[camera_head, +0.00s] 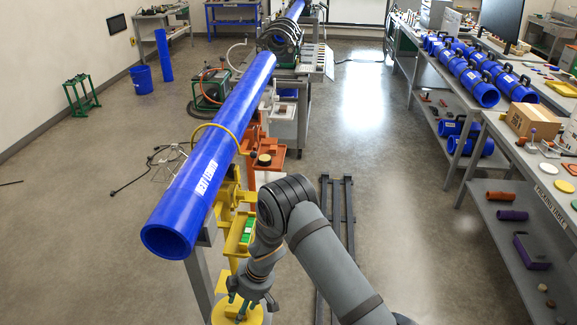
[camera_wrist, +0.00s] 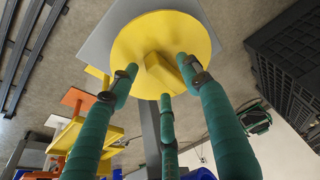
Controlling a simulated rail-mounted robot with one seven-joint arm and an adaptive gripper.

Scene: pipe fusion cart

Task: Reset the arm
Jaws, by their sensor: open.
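The disc (camera_head: 222,312) also shows partly behind my gripper in the head view.
The blue pipe rests on a yellow stand (camera_head: 232,240) left of my arm. Dark floor rails (camera_head: 337,225) run to the right. A grey packing table (camera_head: 545,185) with a cardboard box (camera_head: 533,121) stands at the right. In the wrist view a dark crate (camera_wrist: 290,65) is at the right.

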